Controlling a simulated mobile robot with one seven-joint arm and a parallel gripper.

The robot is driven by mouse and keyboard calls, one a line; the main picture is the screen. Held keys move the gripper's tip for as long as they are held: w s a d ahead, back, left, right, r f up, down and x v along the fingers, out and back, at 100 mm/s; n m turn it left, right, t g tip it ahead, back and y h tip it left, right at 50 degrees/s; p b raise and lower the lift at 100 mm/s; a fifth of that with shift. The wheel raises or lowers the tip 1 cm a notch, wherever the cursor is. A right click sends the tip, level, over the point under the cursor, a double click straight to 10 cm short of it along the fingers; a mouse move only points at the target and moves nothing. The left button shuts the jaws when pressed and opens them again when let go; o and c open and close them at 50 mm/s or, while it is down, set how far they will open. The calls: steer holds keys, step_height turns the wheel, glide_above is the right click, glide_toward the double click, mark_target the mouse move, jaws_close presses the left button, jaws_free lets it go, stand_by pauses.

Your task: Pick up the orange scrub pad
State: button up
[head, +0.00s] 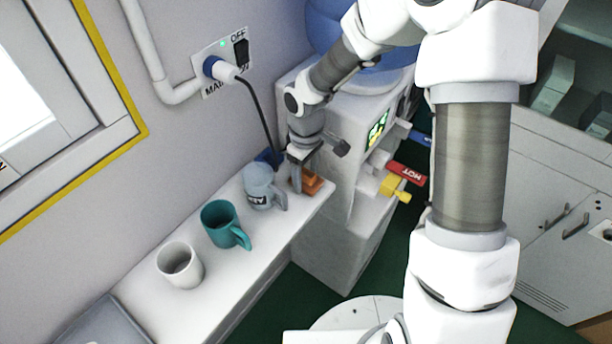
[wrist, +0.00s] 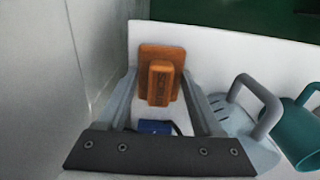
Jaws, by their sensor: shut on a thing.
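The orange scrub pad (head: 312,184) is at the far right end of the white shelf, beside the dispenser. In the wrist view the pad (wrist: 148,52) shows a flat base and a raised block with dark lettering. My gripper (head: 304,180) points down at it. In the wrist view my gripper (wrist: 161,82) has one finger on each side of the raised block and is shut on it. I cannot tell whether the pad touches the shelf or is just above it.
A grey-blue lettered container with a handle (head: 258,187) stands close left of my gripper. Further left are a teal mug (head: 220,224) and a white cup (head: 180,265) on the shelf (head: 140,302). A white dispenser (head: 333,150) stands close right. A blue item (wrist: 155,127) lies near my fingers.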

mark_target(308, 172)
steer(key=r, duration=0.2)
steer(key=r+p, duration=0.1)
steer(key=r, duration=0.1)
steer(key=shift+d+r, duration=0.2)
steer(key=shift+r, duration=0.15)
steer(key=s+d+r+p, duration=0.2)
steer(key=s+d+r, duration=0.4)
steer(key=d, duration=0.3)
steer(key=shift+s+d, duration=0.2)
steer(key=shift+r, duration=0.1)
steer(key=o, duration=0.6)
steer(key=c, duration=0.5)
steer(key=shift+o, duration=0.2)
